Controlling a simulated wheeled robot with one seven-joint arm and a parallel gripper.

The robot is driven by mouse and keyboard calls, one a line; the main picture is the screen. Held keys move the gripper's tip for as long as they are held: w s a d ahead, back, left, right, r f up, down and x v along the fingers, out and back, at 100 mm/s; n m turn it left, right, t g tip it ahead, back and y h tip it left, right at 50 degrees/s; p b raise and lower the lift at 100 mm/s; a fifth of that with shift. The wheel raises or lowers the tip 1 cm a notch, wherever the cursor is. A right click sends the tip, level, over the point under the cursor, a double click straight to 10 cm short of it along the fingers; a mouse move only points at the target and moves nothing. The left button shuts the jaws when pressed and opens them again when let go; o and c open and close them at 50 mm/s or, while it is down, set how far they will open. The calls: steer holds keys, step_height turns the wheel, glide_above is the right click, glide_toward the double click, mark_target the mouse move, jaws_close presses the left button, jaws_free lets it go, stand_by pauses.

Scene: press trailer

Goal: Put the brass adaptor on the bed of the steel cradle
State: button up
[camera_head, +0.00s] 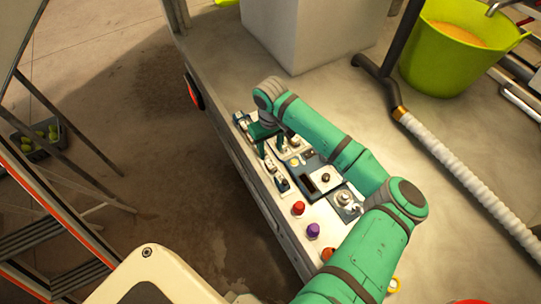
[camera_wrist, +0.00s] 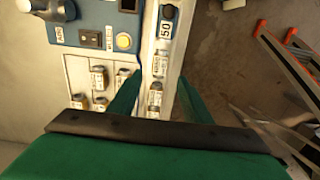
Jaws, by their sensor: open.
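My gripper (camera_head: 270,147) is open over the far end of the control panel on the trailer's edge. In the wrist view its two green fingers (camera_wrist: 158,84) stand apart around a narrow pale strip. A small brass-and-steel fitting (camera_wrist: 155,98) lies between them in the picture; contact cannot be told. Another small fitting (camera_wrist: 158,66) is further along the strip. Several similar brass-toned fittings (camera_wrist: 98,78) stand on white squares to the left. I cannot tell which is the brass adaptor. I cannot clearly identify the steel cradle. My gripper partly hides this area in the head view.
Red (camera_head: 298,208) and purple (camera_head: 313,230) knobs stand at the panel's near end. A pale box (camera_head: 310,35), a lime tub (camera_head: 450,60) and a white hose (camera_head: 460,170) occupy the trailer deck. Left of the panel edge is a drop to the floor (camera_head: 140,130).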

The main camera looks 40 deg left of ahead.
steer(key=shift+r, duration=1.8)
steer(key=s+a+r+m+t+y, duration=0.1)
steer(key=s+a+r+m+y, duration=0.2)
steer(key=a+y, duration=0.5)
steer(key=s+a+r+m+t+y, duration=0.15)
steer(key=s+a+y, duration=0.3)
steer(key=a, duration=0.55)
steer(key=s+d+f+m+t+h, duration=0.1)
steer(key=d+f+m+t+h, duration=0.2)
steer(key=d, duration=0.6)
steer(key=d+f+m+t+h, duration=0.1)
steer(key=d+f+m+t, duration=0.1)
steer(key=d+m+t, duration=0.45)
steer(key=s+d+f+m+t+h, duration=0.1)
steer(key=d+f+m+t+h, duration=0.15)
steer(key=d, duration=0.75)
steer(key=s+d+r+n+h, duration=0.1)
steer(key=s+d+h, duration=0.2)
steer(key=s+d, duration=0.6)
steer(key=s+d+r+n+h, duration=0.1)
steer(key=s+d+n+h, duration=0.1)
steer(key=s+d, duration=0.8)
steer(key=d+t+h, duration=0.1)
steer(key=d, duration=0.4)
steer(key=shift+s+d+r, duration=0.15)
